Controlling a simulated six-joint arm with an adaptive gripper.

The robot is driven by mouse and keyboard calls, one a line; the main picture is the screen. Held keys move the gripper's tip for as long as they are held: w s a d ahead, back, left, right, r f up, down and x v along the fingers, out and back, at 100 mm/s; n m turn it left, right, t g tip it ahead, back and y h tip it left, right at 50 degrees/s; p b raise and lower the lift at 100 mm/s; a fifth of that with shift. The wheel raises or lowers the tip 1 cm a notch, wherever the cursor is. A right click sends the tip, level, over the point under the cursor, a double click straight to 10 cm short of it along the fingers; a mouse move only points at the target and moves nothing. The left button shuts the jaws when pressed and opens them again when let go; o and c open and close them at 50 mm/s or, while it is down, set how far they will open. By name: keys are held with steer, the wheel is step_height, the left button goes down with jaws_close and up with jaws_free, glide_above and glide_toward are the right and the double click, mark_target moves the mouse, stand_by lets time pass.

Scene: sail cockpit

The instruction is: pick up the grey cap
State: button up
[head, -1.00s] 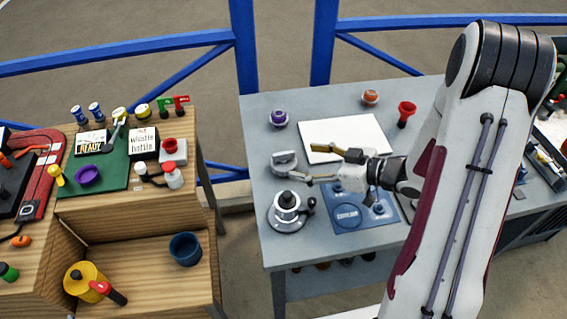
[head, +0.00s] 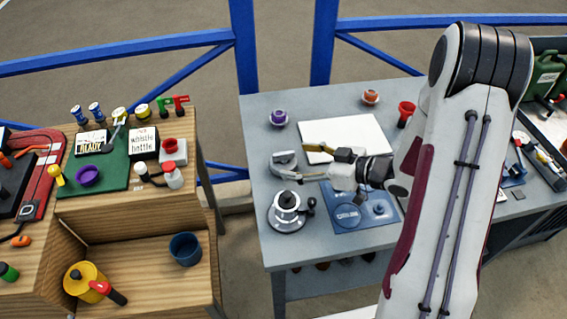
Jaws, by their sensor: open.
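The grey object that looks like the grey cap (head: 284,157) sits on the grey table, left of the white sheet and behind the silver winch. My gripper (head: 290,161) reaches in from the right with its jaws apart. One finger is over the white sheet's left edge; the nearer finger's tip is at the cap's front edge in the picture. I cannot tell whether it touches the cap. Nothing is held.
The silver winch (head: 287,211) stands just in front of the cap. A purple-topped piece (head: 278,117) is behind it. The blue mat (head: 350,219) lies below my gripper, and a red funnel (head: 406,111) stands behind my arm. The table's left edge is close.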

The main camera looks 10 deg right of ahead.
mark_target(286, 160)
steer(key=shift+a, duration=0.1)
steer(key=shift+x, duration=2.55)
steer(key=shift+s+a, duration=0.1)
steer(key=shift+s, duration=0.05)
steer(key=c, duration=1.3)
